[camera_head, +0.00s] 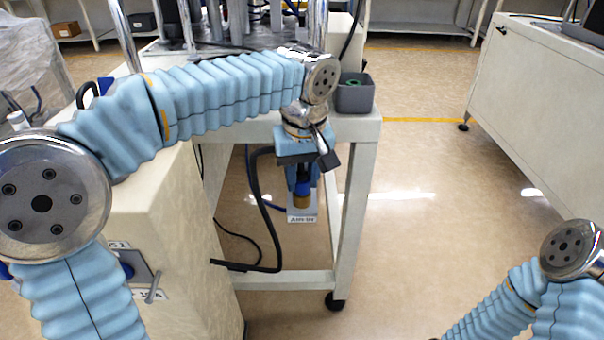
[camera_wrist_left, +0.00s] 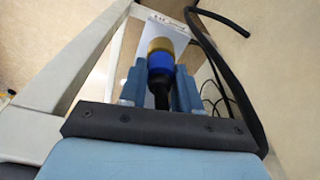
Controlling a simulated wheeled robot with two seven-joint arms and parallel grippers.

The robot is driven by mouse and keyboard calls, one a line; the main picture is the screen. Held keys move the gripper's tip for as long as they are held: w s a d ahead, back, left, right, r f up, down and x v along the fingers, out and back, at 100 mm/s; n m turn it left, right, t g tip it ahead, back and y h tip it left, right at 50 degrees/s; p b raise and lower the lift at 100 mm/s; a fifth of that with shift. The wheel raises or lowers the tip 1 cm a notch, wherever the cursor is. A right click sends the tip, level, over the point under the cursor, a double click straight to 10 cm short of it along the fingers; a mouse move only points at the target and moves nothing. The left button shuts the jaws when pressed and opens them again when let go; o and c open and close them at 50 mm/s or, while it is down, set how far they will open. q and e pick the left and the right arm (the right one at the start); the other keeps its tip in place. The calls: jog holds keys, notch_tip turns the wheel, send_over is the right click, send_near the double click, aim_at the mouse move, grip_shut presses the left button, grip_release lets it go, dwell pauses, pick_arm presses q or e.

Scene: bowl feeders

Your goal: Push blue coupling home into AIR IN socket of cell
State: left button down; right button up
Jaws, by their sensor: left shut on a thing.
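My left gripper (camera_head: 303,182) points down beside the cell's table leg, shut on the blue coupling (camera_head: 303,188). In the left wrist view the two light-blue fingers (camera_wrist_left: 160,88) sit on either side of the coupling (camera_wrist_left: 161,63), and a black hose end runs back from it. Directly beyond the blue band is the brass AIR IN socket (camera_head: 302,202), also seen in the wrist view (camera_wrist_left: 160,45), on a pale bracket with a label plate (camera_head: 301,219). Blue and brass look in line and touching; I cannot tell how deep the coupling sits. My right gripper is out of view.
A black hose (camera_head: 264,215) loops beside the gripper. The cell's table leg (camera_head: 354,215) stands close on the right. A grey bin (camera_head: 354,94) sits on the table corner. A cream cabinet (camera_head: 177,240) is at left. Open floor (camera_head: 430,200) lies to the right.

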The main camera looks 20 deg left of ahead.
pick_arm(q)
jog(key=c, duration=0.5)
grip_release()
jog(key=r+p, duration=0.6)
jog(key=r, duration=0.1)
jog(key=shift+s+d+r+p, duration=0.1)
jog(key=shift+s+d+p, duration=0.1)
jog(key=shift+s+p, duration=0.1)
dwell(0.4)
notch_tip(320, 180, up, 4)
jog(key=p, duration=0.3)
jog(key=shift+p, duration=0.35)
